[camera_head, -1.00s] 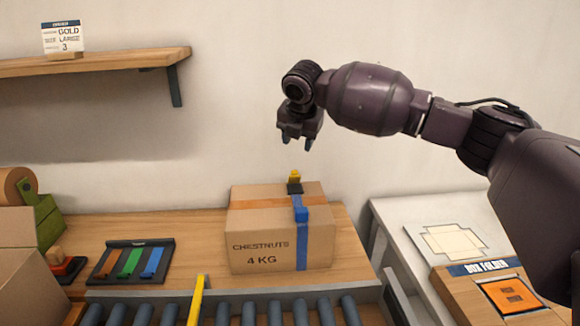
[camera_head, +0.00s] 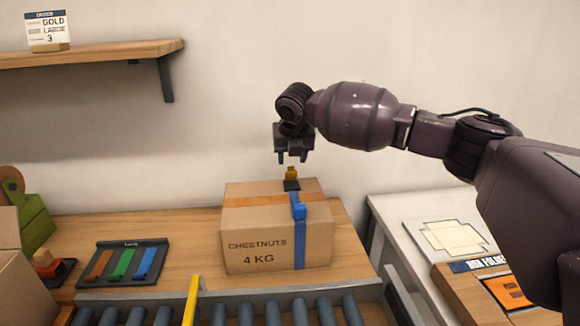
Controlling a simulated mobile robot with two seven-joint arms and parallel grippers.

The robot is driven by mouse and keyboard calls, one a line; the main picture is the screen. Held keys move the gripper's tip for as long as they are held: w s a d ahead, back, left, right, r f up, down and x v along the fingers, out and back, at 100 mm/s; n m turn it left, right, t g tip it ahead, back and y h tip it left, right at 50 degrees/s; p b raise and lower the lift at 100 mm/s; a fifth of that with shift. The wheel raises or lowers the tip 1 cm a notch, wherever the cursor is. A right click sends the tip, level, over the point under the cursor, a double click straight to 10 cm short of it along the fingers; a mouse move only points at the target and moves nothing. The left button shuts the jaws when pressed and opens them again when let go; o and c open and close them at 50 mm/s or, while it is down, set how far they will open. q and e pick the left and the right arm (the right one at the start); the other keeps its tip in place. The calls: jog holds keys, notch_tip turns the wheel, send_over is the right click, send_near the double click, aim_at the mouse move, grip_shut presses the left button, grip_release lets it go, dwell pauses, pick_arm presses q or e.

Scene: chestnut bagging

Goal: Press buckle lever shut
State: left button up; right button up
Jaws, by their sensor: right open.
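A closed cardboard box (camera_head: 250,230) marked "CHESTNUTS 4 KG" stands on the wooden bench. Orange tape runs across its top and a blue strap (camera_head: 300,243) runs over its top and down its front. A blue piece (camera_head: 298,211) sits on the strap at the front top edge. A black buckle (camera_head: 291,185) with a yellow lever (camera_head: 291,173) sticking up is on the top, towards the back. My right gripper (camera_head: 292,158) points down, open and empty, just above the yellow lever; whether they touch is hard to tell. My left gripper is not in view.
A roller conveyor (camera_head: 245,313) with a yellow bar (camera_head: 191,300) runs along the front. A black tray (camera_head: 122,264) with orange, green and blue strips lies left of the box. A shelf (camera_head: 90,54) holds an order card (camera_head: 47,28). A box folder table (camera_head: 400,215) stands at right.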

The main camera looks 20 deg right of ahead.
aim_at(291, 167)
jog(key=shift+b+x, duration=0.3)
jog(key=shift+x, duration=1.5)
